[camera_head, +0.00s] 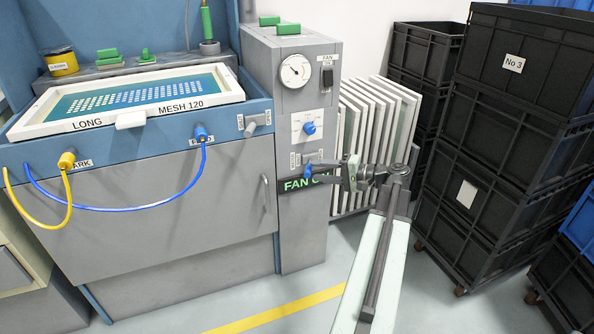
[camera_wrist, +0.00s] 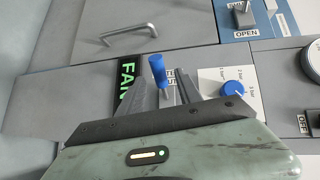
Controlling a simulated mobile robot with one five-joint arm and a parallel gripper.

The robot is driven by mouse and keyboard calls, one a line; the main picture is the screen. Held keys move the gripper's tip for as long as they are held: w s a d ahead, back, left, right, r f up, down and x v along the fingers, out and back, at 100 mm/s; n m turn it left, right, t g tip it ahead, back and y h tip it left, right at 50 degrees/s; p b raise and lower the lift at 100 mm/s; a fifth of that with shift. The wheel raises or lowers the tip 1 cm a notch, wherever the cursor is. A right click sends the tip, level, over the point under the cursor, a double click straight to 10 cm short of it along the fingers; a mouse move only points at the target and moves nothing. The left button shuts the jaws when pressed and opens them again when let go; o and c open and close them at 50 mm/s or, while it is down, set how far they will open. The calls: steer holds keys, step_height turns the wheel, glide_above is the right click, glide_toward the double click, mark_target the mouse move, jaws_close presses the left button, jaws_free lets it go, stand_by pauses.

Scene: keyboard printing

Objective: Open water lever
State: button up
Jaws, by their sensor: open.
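A small lever with a blue handle (camera_head: 308,170) sits low on the front of the grey control column, just above the green FAN label. In the wrist view the blue lever (camera_wrist: 157,70) stands between the two finger lines. My gripper (camera_head: 325,172) is open and close in front of this lever; my gripper (camera_wrist: 165,88) hides the lever's base and part of its label in the wrist view. I cannot tell whether a finger touches it. A grey lever (camera_head: 254,122) with an OPEN label is on the blue cabinet edge; it also shows in the wrist view (camera_wrist: 241,14).
A blue knob (camera_head: 309,127) and a gauge (camera_head: 295,70) are on the column above the lever. A cabinet handle (camera_head: 265,193) is to the left. White frames (camera_head: 385,120) stand behind my gripper, and black crates (camera_head: 500,130) are stacked at the right.

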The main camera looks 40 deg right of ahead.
steer(key=b+x, duration=0.1)
steer(key=x, duration=0.6)
steer(key=shift+a, duration=0.2)
jaws_close()
stand_by(1.0)
